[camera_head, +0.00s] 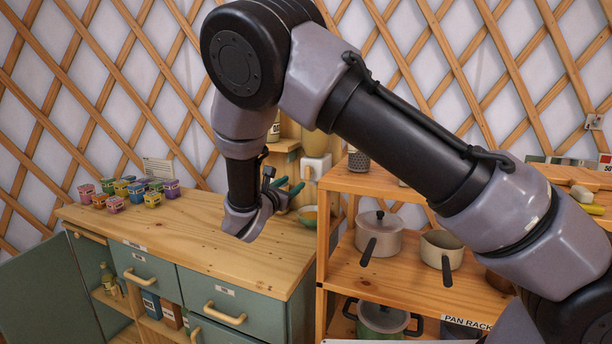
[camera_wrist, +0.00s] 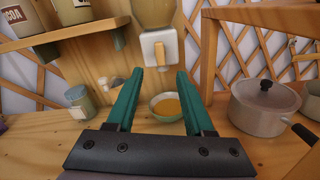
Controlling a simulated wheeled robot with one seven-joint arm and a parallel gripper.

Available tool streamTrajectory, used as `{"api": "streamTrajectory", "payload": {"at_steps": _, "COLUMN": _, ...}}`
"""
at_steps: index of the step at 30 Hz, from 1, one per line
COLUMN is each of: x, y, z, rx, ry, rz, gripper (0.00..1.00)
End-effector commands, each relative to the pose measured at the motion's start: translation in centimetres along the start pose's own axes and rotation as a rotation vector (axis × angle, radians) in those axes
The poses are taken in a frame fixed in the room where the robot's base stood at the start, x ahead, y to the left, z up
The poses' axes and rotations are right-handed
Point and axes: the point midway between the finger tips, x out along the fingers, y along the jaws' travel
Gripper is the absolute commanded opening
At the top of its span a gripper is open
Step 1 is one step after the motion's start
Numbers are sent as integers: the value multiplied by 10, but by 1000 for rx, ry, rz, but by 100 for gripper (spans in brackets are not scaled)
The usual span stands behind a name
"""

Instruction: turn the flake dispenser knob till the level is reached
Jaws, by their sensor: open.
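The flake dispenser (camera_wrist: 154,12) is on the wooden back panel at the top centre of the wrist view. Its upper part is a tan container, cut off by the frame edge, above a white block with a tan knob (camera_wrist: 160,54). In the head view the white block (camera_head: 318,163) shows just right of my wrist. A bowl (camera_wrist: 153,101) with orange-yellow contents stands on the counter below the dispenser. My gripper (camera_wrist: 160,75) is open and empty, its green fingers pointing toward the dispenser, apart from the knob in the picture. I see no level mark.
A shelf (camera_wrist: 64,34) with a cocoa container is at the upper left. A jar (camera_wrist: 80,99) stands left of the bowl. A lidded pot (camera_wrist: 262,105) stands on the rack at right, whose wooden post (camera_wrist: 208,55) rises close to my right finger. The counter front (camera_head: 180,232) is clear.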

Motion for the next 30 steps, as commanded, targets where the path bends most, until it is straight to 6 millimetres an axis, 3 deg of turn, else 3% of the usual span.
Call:
{"api": "streamTrajectory", "payload": {"at_steps": 3, "x": -1, "y": 1, "z": 0, "rx": -157, "ry": 0, "rz": 2, "gripper": 52}}
{"api": "streamTrajectory", "payload": {"at_steps": 9, "x": 7, "y": 0, "z": 1, "rx": -237, "ry": 0, "rz": -1, "gripper": 52}}
{"api": "streamTrajectory", "payload": {"at_steps": 22, "x": 82, "y": 0, "z": 1, "rx": -234, "ry": -1, "rz": -3, "gripper": 52}}
{"api": "streamTrajectory", "payload": {"at_steps": 30, "x": 106, "y": 1, "z": 1, "rx": -233, "ry": 0, "rz": 1, "gripper": 52}}
